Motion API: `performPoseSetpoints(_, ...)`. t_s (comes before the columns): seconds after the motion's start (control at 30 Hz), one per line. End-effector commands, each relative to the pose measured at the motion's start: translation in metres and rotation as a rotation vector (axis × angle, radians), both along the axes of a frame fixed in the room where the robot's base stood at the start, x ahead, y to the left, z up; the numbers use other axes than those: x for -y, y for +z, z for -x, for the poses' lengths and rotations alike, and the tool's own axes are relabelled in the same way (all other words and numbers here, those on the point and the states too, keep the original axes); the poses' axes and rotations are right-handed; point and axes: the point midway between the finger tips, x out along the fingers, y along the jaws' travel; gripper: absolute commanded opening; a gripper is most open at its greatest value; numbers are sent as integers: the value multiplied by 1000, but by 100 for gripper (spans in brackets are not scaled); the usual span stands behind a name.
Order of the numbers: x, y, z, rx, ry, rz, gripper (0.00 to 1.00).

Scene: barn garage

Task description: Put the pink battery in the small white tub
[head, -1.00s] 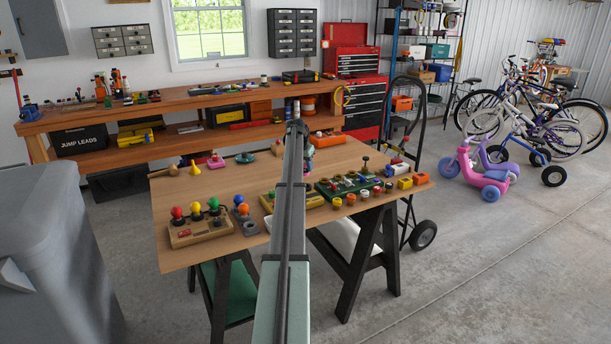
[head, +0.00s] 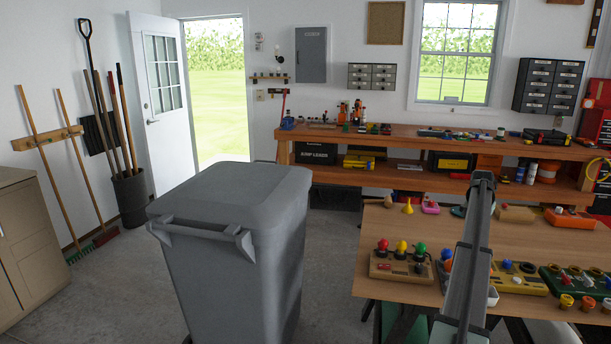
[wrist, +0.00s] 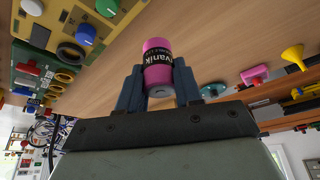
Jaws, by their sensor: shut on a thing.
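In the wrist view, my gripper (wrist: 159,88) is shut on a pink battery (wrist: 157,72) with a black label band. The battery sticks out past the blue-grey fingers, and the wooden table (wrist: 190,42) lies beyond it. In the head view, my arm crosses the table, and I cannot make out the gripper or the battery. A small white piece, which looks like part of the white tub (head: 492,297), shows beside my arm on the table. Most of it is hidden behind the arm, and I cannot see inside it.
A board with red, yellow and green knobs (head: 400,266) lies left of my arm. A yellow board (head: 519,279) and a green board (head: 572,283) lie to the right. A large grey bin (head: 232,245) stands left of the table. A workbench (head: 400,140) runs behind.

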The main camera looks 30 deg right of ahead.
Motion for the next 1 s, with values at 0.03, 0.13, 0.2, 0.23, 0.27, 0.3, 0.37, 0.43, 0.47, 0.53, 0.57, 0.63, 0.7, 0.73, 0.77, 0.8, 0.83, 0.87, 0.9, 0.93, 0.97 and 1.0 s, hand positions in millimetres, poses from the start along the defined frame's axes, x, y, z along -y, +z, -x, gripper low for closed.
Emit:
performPoseSetpoints(0.03,-18,0,-21,0,50,1,0)
performPoseSetpoints(0.13,-48,0,-59,1,150,0,0)
performPoseSetpoints(0.2,-70,0,-84,1,219,1,0)
performPoseSetpoints(0.23,-80,0,-95,1,248,0,0)
performPoseSetpoints(0.27,-89,-1,-105,1,277,0,0)
performPoseSetpoints(0.3,-103,-1,-118,0,315,0,0)
performPoseSetpoints(0.37,-125,-2,-138,0,370,0,0)
performPoseSetpoints(0.43,-151,-4,-159,1,432,0,0)
performPoseSetpoints(0.47,-162,-5,-167,0,459,0,0)
performPoseSetpoints(0.53,-190,-8,-186,0,515,0,0)
performPoseSetpoints(0.57,-202,-10,-194,0,539,0,0)
performPoseSetpoints(0.63,-231,-14,-210,1,591,0,0)
performPoseSetpoints(0.7,-261,-19,-225,1,639,0,0)
performPoseSetpoints(0.73,-274,-21,-231,0,658,0,0)
performPoseSetpoints(0.77,-287,-24,-236,0,677,0,0)
performPoseSetpoints(0.8,-305,-27,-243,-1,702,0,0)
performPoseSetpoints(0.83,-318,-29,-247,0,720,0,0)
performPoseSetpoints(0.87,-332,-32,-252,0,737,0,0)
performPoseSetpoints(0.9,-350,-36,-257,0,759,0,0)
performPoseSetpoints(0.93,-363,-38,-261,0,775,0,0)
performPoseSetpoints(0.97,-377,-41,-264,0,791,0,0)
performPoseSetpoints(1.0,-396,-45,-268,0,813,-1,0)
